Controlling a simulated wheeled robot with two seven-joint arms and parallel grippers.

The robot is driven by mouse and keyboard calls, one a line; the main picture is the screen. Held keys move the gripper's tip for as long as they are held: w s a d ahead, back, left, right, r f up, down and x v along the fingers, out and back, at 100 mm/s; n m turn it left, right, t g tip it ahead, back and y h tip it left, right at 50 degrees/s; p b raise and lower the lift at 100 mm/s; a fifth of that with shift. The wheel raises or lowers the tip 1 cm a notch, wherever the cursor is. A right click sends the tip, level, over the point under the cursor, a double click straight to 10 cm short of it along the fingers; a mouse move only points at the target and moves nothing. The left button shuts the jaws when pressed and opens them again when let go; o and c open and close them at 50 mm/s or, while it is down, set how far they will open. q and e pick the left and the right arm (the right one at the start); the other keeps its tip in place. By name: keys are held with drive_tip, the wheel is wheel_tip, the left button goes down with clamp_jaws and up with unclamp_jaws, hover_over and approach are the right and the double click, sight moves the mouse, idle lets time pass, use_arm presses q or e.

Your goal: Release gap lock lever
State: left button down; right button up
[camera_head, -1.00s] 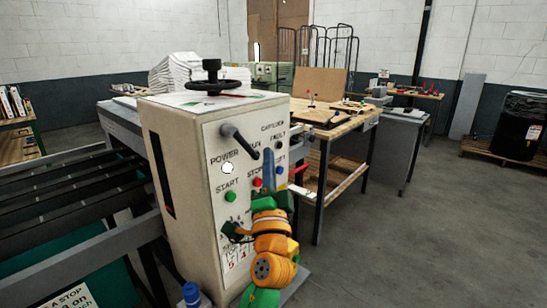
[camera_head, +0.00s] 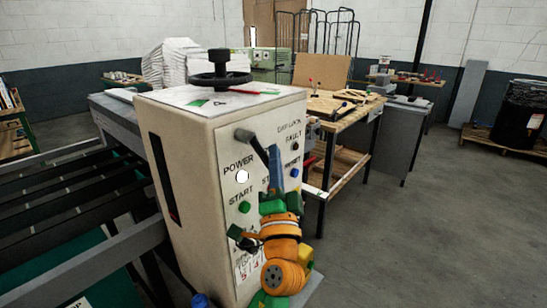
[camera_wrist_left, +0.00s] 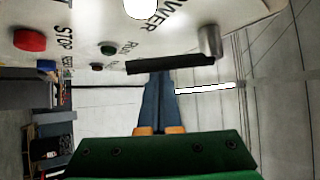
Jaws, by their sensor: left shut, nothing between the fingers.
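The lever (camera_head: 257,150) is a dark handle on a grey pivot, on the front panel of the cream control box (camera_head: 187,140). It slants down and to the right, below and left of the lettering "GAP LOCK". In the left wrist view the lever (camera_wrist_left: 172,65) is a black bar with a silver pivot at its right end. My left gripper (camera_head: 274,158) has its blue fingers together, pointing up beside the lever's lower end. In the left wrist view its fingertips (camera_wrist_left: 158,76) are right at the bar; whether they touch is unclear. My right gripper is out of view.
The panel carries a white power lamp (camera_head: 242,176), a green start button (camera_head: 245,207) and a blue reset button (camera_head: 295,172). A black handwheel (camera_head: 220,75) tops the box. A wooden workbench (camera_head: 340,112) stands behind, with open floor (camera_head: 440,230) to the right.

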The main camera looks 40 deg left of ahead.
sight(264, 159)
use_arm(q)
drive_tip(key=shift+s+f+b, duration=0.4)
drive_tip(key=shift+s+b, duration=0.2)
drive_tip(key=shift+s, duration=0.05)
drive_tip(key=shift+s+f+b, duration=0.35)
drive_tip(key=shift+s+b, duration=0.25)
drive_tip(key=shift+s, duration=0.5)
drive_tip(key=shift+a+r, duration=0.1)
